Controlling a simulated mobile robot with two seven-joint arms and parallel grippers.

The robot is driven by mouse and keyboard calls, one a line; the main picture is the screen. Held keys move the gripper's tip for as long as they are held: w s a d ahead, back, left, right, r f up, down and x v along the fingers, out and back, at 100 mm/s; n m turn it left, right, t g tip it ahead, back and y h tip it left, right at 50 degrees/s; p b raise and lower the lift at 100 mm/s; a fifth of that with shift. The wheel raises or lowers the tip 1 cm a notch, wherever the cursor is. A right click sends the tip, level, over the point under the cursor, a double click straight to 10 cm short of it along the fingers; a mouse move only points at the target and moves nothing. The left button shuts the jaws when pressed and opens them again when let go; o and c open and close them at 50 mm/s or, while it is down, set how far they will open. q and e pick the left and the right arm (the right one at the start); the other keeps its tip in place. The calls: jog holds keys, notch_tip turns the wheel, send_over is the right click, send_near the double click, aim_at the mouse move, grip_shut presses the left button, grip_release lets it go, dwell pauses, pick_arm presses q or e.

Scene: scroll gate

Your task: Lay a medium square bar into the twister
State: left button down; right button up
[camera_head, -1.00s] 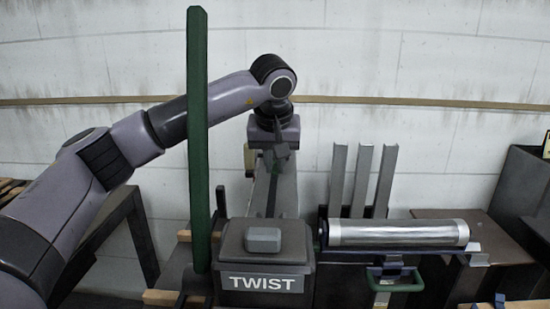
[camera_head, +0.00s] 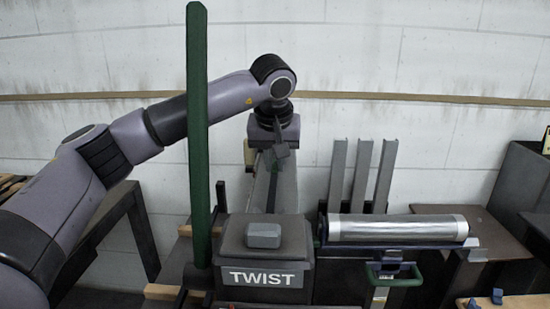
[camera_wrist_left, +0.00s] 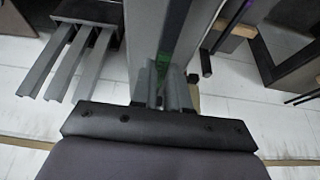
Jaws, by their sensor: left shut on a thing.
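The twister is the dark grey machine marked TWIST (camera_head: 265,255), with its long bed (camera_head: 287,187) running back to the wall. My left gripper (camera_head: 279,152) is over the far part of this bed, pointing down. It is shut on what looks like a dark green bar (camera_head: 271,188), a narrow strip along the bed. In the left wrist view, a little green of the bar (camera_wrist_left: 163,66) shows just beyond the fingertips (camera_wrist_left: 164,88). The fingers hide most of the grip, and I cannot tell whether the bar rests fully in the bed.
A tall green post (camera_head: 198,120) stands upright in front of my left arm. Several grey channel bars (camera_head: 361,178) lean right of the twister. A metal roller (camera_head: 398,228) lies on the right, above a green handle (camera_head: 394,274). A dark bench frame (camera_head: 133,225) stands left.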

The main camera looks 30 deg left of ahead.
pick_arm(q)
jog(key=shift+f, duration=0.2)
dwell(0.6)
jog(key=c, duration=1.1)
grip_release()
jog(key=shift+o, duration=0.2)
jog(key=shift+f, duration=0.15)
